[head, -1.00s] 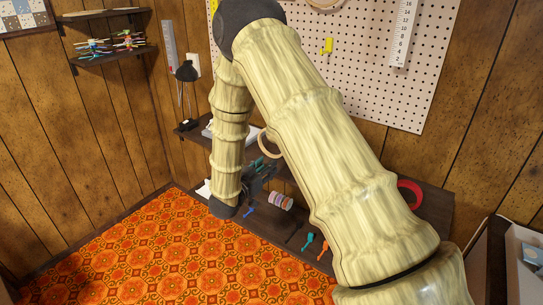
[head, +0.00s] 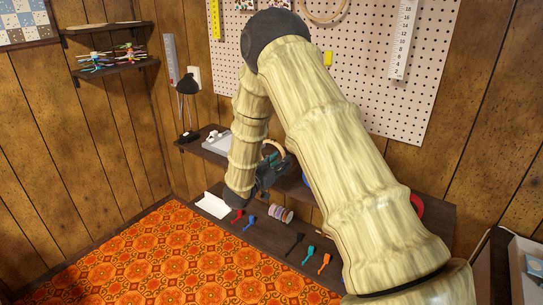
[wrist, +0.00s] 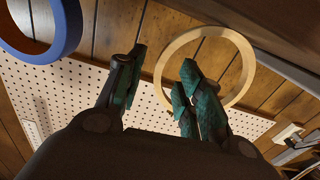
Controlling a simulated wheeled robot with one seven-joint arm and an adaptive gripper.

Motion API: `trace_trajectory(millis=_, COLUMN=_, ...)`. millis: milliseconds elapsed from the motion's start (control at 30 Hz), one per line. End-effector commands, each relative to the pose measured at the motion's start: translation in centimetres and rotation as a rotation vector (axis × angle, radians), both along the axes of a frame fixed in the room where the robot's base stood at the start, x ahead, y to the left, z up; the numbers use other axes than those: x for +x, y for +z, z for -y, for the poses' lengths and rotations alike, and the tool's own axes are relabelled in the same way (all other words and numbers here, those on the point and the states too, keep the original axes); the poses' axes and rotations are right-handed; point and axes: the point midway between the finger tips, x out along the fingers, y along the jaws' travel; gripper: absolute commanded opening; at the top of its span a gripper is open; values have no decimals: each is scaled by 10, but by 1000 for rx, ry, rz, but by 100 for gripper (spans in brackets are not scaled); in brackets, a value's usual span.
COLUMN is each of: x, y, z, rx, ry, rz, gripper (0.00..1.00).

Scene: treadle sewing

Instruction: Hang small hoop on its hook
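A pale wooden hoop (wrist: 249,70) is just beyond my gripper's fingertips in the wrist view. Its near-left rim shows in the gap between the fingers, and the right finger covers part of its lower rim. In the head view the hoop (head: 277,144) shows as a partial arc above my gripper (head: 270,176), over the dark table. My gripper (wrist: 163,64) has its two teal-padded fingers spread, with a clear gap. I cannot tell whether either finger touches the hoop. I cannot make out the hoop's hook. A larger wooden hoop (head: 323,20) is at the pegboard's top.
A blue ring (wrist: 70,30) is close at upper left in the wrist view. The pegboard (head: 375,105) holds a ruler (head: 402,45) and a yellow item (head: 327,58). Spools (head: 281,213), coloured tools and a white tray (head: 212,205) lie on the dark table (head: 265,235).

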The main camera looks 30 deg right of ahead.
Motion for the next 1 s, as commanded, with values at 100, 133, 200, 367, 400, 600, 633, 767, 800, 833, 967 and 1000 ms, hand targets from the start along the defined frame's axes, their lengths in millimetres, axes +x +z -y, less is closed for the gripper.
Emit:
trace_trajectory(millis=100, x=6, y=1, z=16, rx=0, ry=-2, rz=0, gripper=36)
trace_trajectory(millis=133, x=8, y=0, z=20, rx=0, ry=-2, rz=0, gripper=36)
trace_trajectory(millis=200, x=11, y=0, z=27, rx=0, ry=-2, rz=-1, gripper=36)
trace_trajectory(millis=367, x=14, y=0, z=32, rx=0, ry=1, rz=-1, gripper=36)
trace_trajectory(millis=400, x=14, y=0, z=32, rx=0, ry=1, rz=-1, gripper=36)
trace_trajectory(millis=600, x=13, y=0, z=32, rx=0, ry=1, rz=-1, gripper=16)
trace_trajectory(millis=633, x=13, y=0, z=32, rx=0, ry=1, rz=-1, gripper=11)
trace_trajectory(millis=767, x=13, y=0, z=31, rx=0, ry=1, rz=-1, gripper=0)
trace_trajectory(millis=800, x=13, y=0, z=31, rx=0, ry=1, rz=-1, gripper=0)
trace_trajectory(millis=833, x=13, y=0, z=31, rx=0, ry=1, rz=-1, gripper=0)
trace_trajectory(millis=967, x=13, y=0, z=31, rx=0, ry=1, rz=-1, gripper=0)
trace_trajectory(millis=1000, x=13, y=0, z=31, rx=0, ry=1, rz=-1, gripper=0)
